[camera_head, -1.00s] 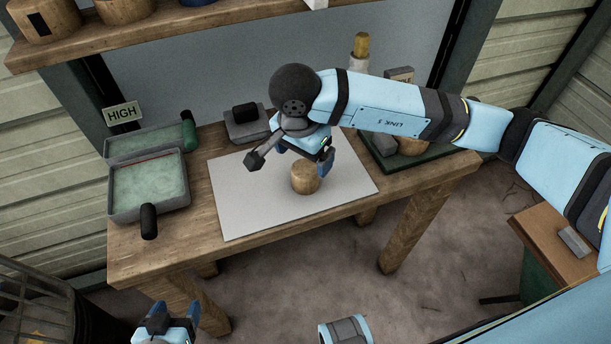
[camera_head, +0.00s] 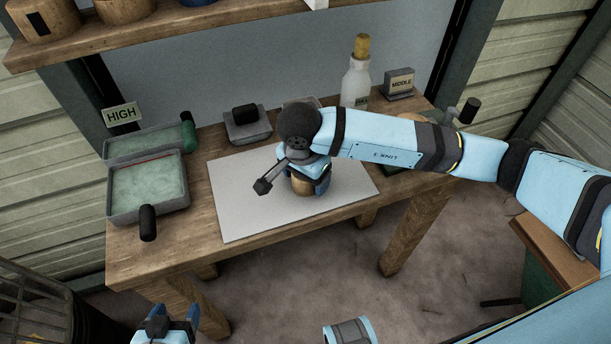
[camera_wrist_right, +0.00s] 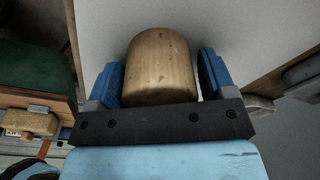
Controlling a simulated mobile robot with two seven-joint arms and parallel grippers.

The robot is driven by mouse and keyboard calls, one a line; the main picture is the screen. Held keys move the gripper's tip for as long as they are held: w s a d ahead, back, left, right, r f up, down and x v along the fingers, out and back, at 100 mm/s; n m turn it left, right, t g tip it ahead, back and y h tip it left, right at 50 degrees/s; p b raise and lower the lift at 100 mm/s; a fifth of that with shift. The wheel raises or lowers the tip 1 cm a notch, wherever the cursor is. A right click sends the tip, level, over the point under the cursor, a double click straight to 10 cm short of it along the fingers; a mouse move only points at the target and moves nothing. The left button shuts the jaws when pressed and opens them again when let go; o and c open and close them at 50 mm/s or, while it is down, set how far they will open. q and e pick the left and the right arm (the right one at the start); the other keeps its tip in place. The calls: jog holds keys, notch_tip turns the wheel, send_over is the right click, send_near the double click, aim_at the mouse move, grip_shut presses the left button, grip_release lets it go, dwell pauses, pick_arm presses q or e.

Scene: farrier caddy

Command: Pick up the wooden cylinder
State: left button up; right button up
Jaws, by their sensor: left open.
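The wooden cylinder (camera_head: 302,188) stands on the white sheet (camera_head: 240,205) on the workbench, mostly hidden under my right gripper in the head view. My right gripper (camera_head: 308,185) points down over it, with its blue fingers on either side. In the right wrist view the cylinder (camera_wrist_right: 160,65) lies between the two blue fingers of the right gripper (camera_wrist_right: 163,80). A narrow gap shows by the right finger, so the jaws look open around it. My left gripper (camera_head: 165,327) is open and empty at the bottom left, away from the bench.
An open grey case (camera_head: 150,187) with a green lining sits at the bench's left. A grey box (camera_head: 247,124) with a black knob, a bottle (camera_head: 356,82) and a MIDDLE sign (camera_head: 400,83) stand along the back. The front of the sheet is clear.

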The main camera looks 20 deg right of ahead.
jog(key=c, duration=0.8)
notch_tip(320, 180, up, 20)
jog(key=shift+r+p, duration=0.1)
jog(key=shift+p, duration=0.6)
jog(key=o, duration=0.4)
jog(key=c, duration=0.8)
